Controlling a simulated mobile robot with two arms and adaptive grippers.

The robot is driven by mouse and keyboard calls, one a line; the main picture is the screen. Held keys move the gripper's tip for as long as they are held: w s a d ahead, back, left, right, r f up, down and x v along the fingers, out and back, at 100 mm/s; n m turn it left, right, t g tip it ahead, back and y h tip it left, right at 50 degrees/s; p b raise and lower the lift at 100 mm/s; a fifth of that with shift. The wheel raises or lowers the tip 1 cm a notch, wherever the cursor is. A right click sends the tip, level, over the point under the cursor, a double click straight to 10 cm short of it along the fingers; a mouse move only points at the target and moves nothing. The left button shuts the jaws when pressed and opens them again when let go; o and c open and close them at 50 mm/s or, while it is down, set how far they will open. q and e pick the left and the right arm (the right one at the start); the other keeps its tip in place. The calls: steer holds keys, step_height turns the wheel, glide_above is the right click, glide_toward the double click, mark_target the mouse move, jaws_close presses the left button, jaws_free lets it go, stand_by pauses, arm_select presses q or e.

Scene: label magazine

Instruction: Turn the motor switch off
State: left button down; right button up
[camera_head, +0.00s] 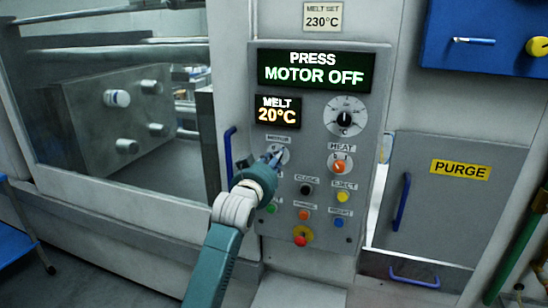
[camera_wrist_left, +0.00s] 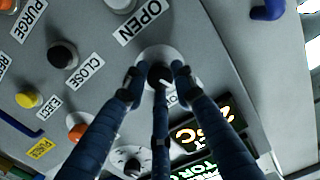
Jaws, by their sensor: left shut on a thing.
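The motor switch (camera_head: 281,150) is a small rotary knob on a pale round plate, on the grey control panel (camera_head: 378,72) under a small label. My left gripper (camera_head: 272,159) is at this switch and covers much of it. In the left wrist view, the fingers of my left gripper (camera_wrist_left: 158,80) are closed around the black knob of the motor switch (camera_wrist_left: 157,71). Its label there is partly hidden by the fingers. The display (camera_head: 316,69) above reads "PRESS MOTOR OFF" in green and white. My right gripper is not in view.
The orange heat knob (camera_head: 340,166) and a larger black dial (camera_head: 345,118) are to the right. Below are several coloured buttons and a red emergency button (camera_head: 301,237). A blue handle (camera_head: 229,152) stands left of the switch. The purge door (camera_head: 440,190) is at right.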

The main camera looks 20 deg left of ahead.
arm_select(q)
steer(key=shift+n+p, duration=0.55)
steer(key=shift+n, duration=0.95)
steer(key=c, duration=1.4)
jaws_free()
steer(key=s, duration=1.2)
steer(key=shift+r, duration=0.3)
steer(key=shift+a+f, duration=0.1)
steer(key=shift+f, duration=0.05)
